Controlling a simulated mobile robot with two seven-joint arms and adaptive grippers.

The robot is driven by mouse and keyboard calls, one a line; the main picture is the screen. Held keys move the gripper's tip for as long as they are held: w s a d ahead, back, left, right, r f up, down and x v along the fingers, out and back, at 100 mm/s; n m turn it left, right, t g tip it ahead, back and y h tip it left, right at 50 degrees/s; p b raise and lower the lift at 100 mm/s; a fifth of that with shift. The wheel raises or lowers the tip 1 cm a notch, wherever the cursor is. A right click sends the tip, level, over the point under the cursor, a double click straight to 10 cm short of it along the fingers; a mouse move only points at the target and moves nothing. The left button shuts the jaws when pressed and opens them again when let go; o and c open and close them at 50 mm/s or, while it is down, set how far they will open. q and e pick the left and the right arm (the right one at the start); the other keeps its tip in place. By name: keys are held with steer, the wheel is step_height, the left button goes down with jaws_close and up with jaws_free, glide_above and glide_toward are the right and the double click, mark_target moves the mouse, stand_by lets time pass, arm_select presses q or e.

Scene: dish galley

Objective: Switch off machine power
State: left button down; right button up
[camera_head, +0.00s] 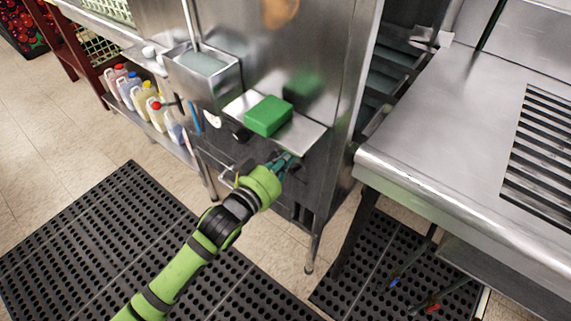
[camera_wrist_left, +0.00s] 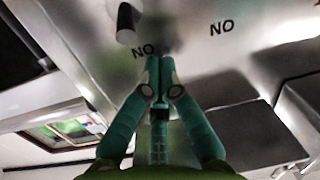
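The machine (camera_head: 335,100) is a tall stainless steel unit at the centre of the head view. My left gripper (camera_head: 285,160) is at its lower front, just below a small metal shelf. In the left wrist view the fingertips (camera_wrist_left: 160,62) are together, with nothing visible between them. They point at a metal panel (camera_wrist_left: 205,70) with black letters that read "NO" twice in this view. A black knob (camera_wrist_left: 127,22) is up and left of the fingertips. A black knob (camera_head: 240,132) also shows left of the gripper in the head view. Whether the fingertips touch the panel is unclear.
A green block (camera_head: 268,115) lies on the metal shelf (camera_head: 300,134) above my gripper. A metal bin (camera_head: 205,78) is mounted to the left. Several bottles (camera_head: 150,105) stand on a low rack. A steel counter (camera_head: 440,125) is at right. Black perforated mats (camera_head: 115,235) cover the floor.

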arm_select(q)
steer(key=shift+s+a+f, duration=0.1)
steer(key=shift+s+f, duration=0.3)
steer(key=shift+f, duration=0.4)
steer(key=shift+s+f+t+b, duration=0.15)
steer(key=shift+t+b, duration=0.15)
steer(key=shift+b, duration=0.4)
